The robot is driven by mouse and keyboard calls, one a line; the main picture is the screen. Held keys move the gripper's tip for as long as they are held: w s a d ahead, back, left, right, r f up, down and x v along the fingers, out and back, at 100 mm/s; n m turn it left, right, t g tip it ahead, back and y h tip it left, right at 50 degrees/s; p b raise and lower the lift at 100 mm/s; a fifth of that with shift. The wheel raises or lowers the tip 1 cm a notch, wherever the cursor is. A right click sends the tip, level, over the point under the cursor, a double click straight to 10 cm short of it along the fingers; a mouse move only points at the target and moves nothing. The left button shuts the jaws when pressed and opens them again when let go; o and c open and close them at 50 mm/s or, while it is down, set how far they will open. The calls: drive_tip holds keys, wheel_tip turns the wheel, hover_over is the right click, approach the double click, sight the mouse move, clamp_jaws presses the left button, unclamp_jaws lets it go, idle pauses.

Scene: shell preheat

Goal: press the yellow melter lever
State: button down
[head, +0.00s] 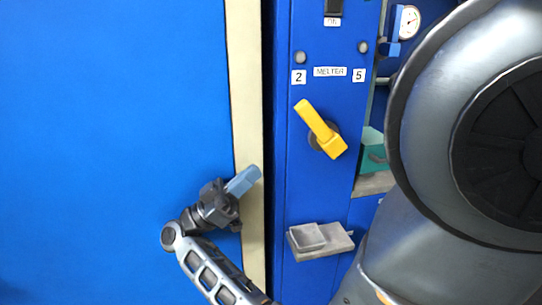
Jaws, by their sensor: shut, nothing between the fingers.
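The yellow melter lever (318,126) is on the blue panel in the head view, below the "MELTER" label (330,71). It tilts with its free end up and to the left, toward the "2" mark (298,77); its hub is at the lower right. My gripper (252,173) is to the left of and below the lever, in front of the cream strip in the picture. It is shut and empty, with its light blue fingertips pointing up and to the right. It is apart from the lever.
The "5" mark (359,75) is to the right of the label. A black switch (333,7) marked "ON" is above. A small grey ledge (320,239) juts out below the lever. A gauge (408,21) is at the upper right. My arm covers the right side.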

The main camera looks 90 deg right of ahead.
drive_tip(key=p, duration=0.1)
approach(321, 129)
drive_tip(key=r, duration=0.1)
drive_tip(key=s+d+r, duration=0.1)
drive_tip(key=r, duration=0.1)
drive_tip(key=s+r, duration=0.1)
drive_tip(key=r, duration=0.1)
drive_tip(key=shift+s+d+r, duration=0.1)
drive_tip(key=shift+s+d, duration=0.1)
drive_tip(key=shift+d+r, duration=0.1)
drive_tip(key=shift+r, duration=0.05)
